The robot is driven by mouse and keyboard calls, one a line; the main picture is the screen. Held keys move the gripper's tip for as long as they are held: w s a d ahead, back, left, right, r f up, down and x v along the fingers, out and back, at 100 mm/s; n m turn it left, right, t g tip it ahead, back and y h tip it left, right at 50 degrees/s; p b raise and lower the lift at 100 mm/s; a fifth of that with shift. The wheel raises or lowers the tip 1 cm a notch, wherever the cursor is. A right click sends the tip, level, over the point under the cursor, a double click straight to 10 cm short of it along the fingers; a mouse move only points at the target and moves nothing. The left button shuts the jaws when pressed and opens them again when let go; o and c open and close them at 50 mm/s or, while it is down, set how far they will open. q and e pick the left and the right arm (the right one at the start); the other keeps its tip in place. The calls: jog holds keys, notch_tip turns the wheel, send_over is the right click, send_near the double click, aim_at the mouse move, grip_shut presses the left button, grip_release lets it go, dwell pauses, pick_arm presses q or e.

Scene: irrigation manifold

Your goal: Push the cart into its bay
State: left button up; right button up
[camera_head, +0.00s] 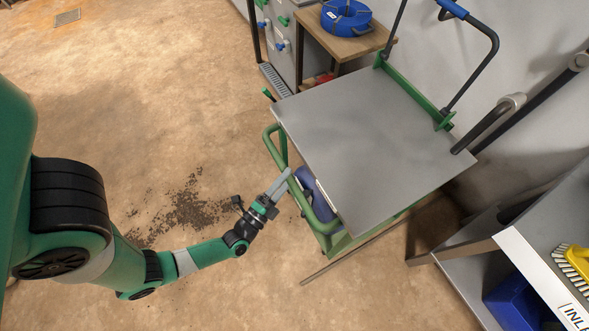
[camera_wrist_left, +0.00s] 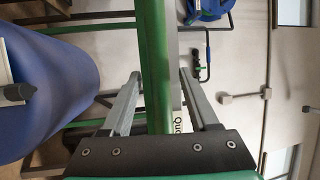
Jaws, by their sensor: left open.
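The cart (camera_head: 370,135) has a flat grey top, a green frame and an upright dark handle with a blue grip at its far end. A green tubular rail (camera_head: 270,150) stands out from its near left side. My left gripper (camera_head: 283,183) is at this rail, with its fingers open. In the left wrist view a green bar (camera_wrist_left: 153,60) of the cart runs between the two fingers (camera_wrist_left: 160,85), with a gap visible on at least one side. Whether a finger touches it I cannot tell. My right gripper is not in view. I cannot make out a marked bay.
A blue drum (camera_head: 306,181) sits under the cart's top. A wooden table (camera_head: 345,42) with a blue hose coil (camera_head: 346,17) stands behind. Dark pipes (camera_head: 490,122) and a shelf unit (camera_head: 515,245) with a yellow brush (camera_head: 573,262) are at right. The floor (camera_head: 150,110) at left is open.

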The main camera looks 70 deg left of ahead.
pick_arm(q)
jog(key=x, duration=0.4)
jog(key=shift+w+a+b, duration=0.1)
jog(key=shift+b, duration=0.25)
grip_shut()
dwell(1.0)
